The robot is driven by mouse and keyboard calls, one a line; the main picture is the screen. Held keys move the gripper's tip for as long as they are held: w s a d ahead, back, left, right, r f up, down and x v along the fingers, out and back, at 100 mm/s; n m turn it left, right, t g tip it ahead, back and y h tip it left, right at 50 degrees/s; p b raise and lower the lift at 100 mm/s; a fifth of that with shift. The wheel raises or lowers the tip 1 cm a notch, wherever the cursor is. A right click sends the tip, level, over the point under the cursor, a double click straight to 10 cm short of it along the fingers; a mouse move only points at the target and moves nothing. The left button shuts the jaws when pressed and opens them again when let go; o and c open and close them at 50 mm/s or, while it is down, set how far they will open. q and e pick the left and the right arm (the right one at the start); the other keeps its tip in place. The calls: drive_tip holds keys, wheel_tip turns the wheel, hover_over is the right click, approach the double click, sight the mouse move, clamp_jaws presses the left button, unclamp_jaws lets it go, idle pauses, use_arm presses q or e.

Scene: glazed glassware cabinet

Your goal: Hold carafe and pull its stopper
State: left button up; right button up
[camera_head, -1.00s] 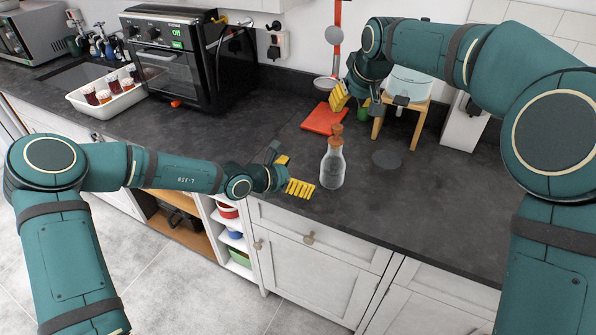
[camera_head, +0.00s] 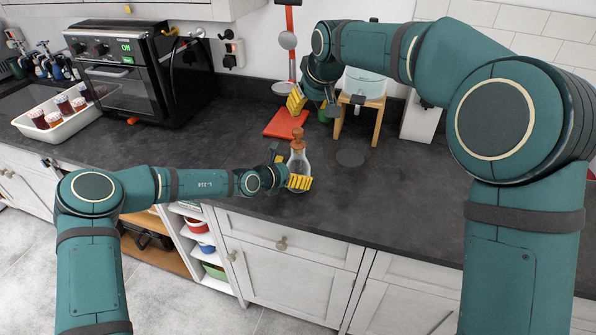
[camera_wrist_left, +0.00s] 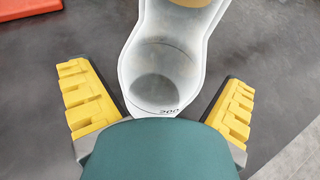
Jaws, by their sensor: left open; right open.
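The clear glass carafe (camera_head: 299,162) stands upright on the dark counter, with a brown stopper (camera_head: 297,137) in its neck. In the left wrist view the glass of the carafe (camera_wrist_left: 163,70) shows between the two yellow finger pads, with a gap on each side. My left gripper (camera_head: 289,171) is open around the carafe's lower body; its near finger hides part of the glass. In the left wrist view my left gripper (camera_wrist_left: 160,103) has a dark green part of mine covering the lower middle. My right gripper (camera_head: 314,103) is open and empty, above and behind the carafe.
A wooden stand (camera_head: 376,103) with a glass vessel is behind. A white tray of jars (camera_head: 58,127) and a black oven (camera_head: 130,75) are at left.

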sight(298, 130)
use_arm(q)
drive_tip(key=shift+w+d+f, duration=0.2)
drive_tip(key=shift+w+d, duration=0.1)
drive_tip(key=shift+d, duration=0.05)
drive_tip(key=c, duration=1.3)
drive_tip(key=shift+o, duration=0.2)
use_arm(e)
drive_tip(key=o, duration=0.4)
drive_tip(key=shift+c, duration=0.2)
drive_tip(key=f+m, duration=0.1)
drive_tip(key=f, duration=0.1)
drive_tip(key=w+a+f+m+t+h, duration=0.1)
drive_tip(key=f+m, duration=0.1)
drive_tip(key=a+f+m+h, duration=0.1)
drive_tip(key=f, duration=0.1)
drive_tip(key=shift+w+a+m, duration=0.25)
drive_tip(key=shift+m, duration=0.05)
drive_tip(key=shift+x, duration=2.6)
